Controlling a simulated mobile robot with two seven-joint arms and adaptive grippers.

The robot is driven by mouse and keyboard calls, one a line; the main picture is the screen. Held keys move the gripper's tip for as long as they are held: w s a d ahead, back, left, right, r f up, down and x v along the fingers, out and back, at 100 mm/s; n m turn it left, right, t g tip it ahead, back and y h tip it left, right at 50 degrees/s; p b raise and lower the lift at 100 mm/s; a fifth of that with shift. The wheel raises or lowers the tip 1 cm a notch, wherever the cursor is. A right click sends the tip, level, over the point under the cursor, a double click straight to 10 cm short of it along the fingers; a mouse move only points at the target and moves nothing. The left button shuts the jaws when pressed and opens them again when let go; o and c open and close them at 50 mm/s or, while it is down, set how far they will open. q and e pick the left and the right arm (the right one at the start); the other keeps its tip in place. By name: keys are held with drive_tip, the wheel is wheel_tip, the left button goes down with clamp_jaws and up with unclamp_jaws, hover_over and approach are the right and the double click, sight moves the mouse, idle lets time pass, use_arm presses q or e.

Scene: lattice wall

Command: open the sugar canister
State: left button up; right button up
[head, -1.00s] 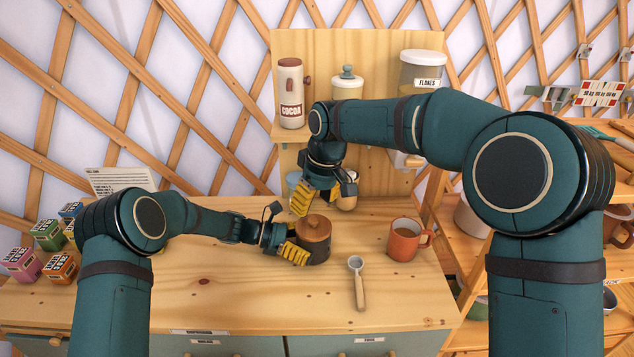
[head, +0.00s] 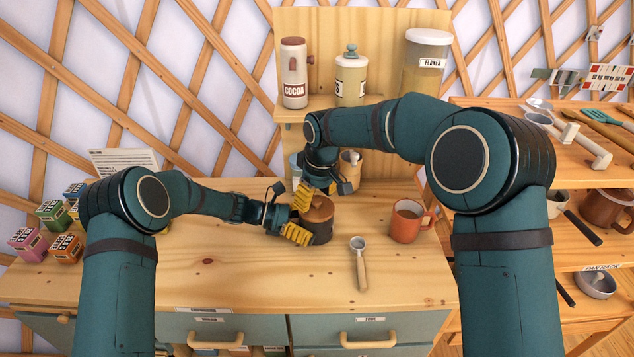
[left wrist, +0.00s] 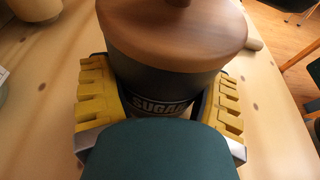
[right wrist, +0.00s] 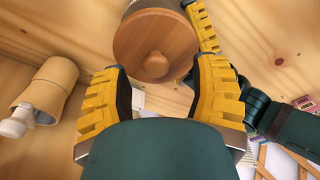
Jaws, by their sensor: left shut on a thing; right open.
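The sugar canister (head: 322,232) is dark grey with a round wooden lid (head: 316,208) and stands upright on the counter. In the left wrist view its body (left wrist: 160,85) carries the label SUGAR, and the lid (left wrist: 175,38) sits on it. My left gripper (head: 297,234) is shut on the canister's body, one yellow finger on each side. My right gripper (head: 305,196) is open above and beside the lid. In the right wrist view its fingers (right wrist: 160,88) point at the lid (right wrist: 155,45) and its knob, without visibly gripping it.
An orange mug (head: 405,226) and a metal scoop (head: 360,262) lie right of the canister. Small boxes (head: 50,215) stand at the left. The shelf behind holds a cocoa canister (head: 293,75) and a flakes jar (head: 425,65).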

sight(314, 200)
drive_tip(key=shift+w+a+f, duration=0.1)
drive_tip(key=shift+f, duration=0.75)
clamp_jaws()
drive_tip(key=c, duration=0.9)
unclamp_jaws()
clamp_jaws()
use_arm(q)
drive_tip(key=shift+d, duration=0.1)
use_arm(e)
drive_tip(key=shift+r, duration=2.55)
